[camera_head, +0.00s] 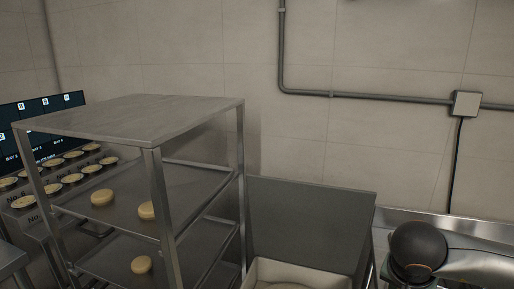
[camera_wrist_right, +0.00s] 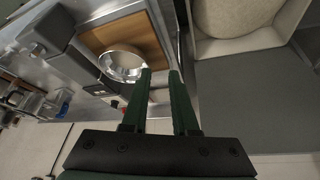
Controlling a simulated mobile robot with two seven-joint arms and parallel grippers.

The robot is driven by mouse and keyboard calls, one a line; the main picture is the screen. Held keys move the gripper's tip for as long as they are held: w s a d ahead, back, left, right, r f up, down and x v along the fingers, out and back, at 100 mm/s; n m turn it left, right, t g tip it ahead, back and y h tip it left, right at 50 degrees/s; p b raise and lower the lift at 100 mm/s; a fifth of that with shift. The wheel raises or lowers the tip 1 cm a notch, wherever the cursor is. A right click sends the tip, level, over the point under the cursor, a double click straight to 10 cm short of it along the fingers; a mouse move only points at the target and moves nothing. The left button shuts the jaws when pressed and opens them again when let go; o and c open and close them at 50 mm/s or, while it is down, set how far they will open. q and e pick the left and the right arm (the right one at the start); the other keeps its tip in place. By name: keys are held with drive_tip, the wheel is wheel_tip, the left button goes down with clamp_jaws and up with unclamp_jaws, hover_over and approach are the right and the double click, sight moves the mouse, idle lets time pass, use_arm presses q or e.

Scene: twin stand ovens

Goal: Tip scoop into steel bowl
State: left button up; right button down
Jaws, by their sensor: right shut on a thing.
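The steel bowl (camera_wrist_right: 122,66) shows in the right wrist view, left of the fingertips, its rim close to the left finger. My right gripper (camera_wrist_right: 160,72) has its two green-black fingers a short gap apart, shut on the scoop. The scoop itself is hardly made out between the fingers, and its contents cannot be seen. In the head view only part of my right arm shows at the lower right; the bowl and scoop are not in that view. My left gripper is in neither view.
A cream bin (camera_head: 300,274) stands beside a grey panel (camera_head: 310,222). A steel rack (camera_head: 140,118) holds trays with several round pale pieces. In the wrist view a brown board (camera_wrist_right: 150,40) lies by the bowl, with a grey surface (camera_wrist_right: 250,100) to the right.

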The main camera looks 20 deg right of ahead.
drive_tip(key=w+a+n+t+y, duration=0.1)
drive_tip(key=w+a+n+y, duration=0.1)
drive_tip(key=a+n, duration=0.4)
drive_tip(key=w+a+n+t+y, duration=0.2)
drive_tip(key=w+a+n, duration=0.2)
drive_tip(key=a, duration=1.1)
drive_tip(key=n, duration=0.2)
drive_tip(key=shift+r+n+y, duration=0.2)
drive_tip(key=shift+n+y, duration=0.1)
drive_tip(key=shift+y, duration=0.1)
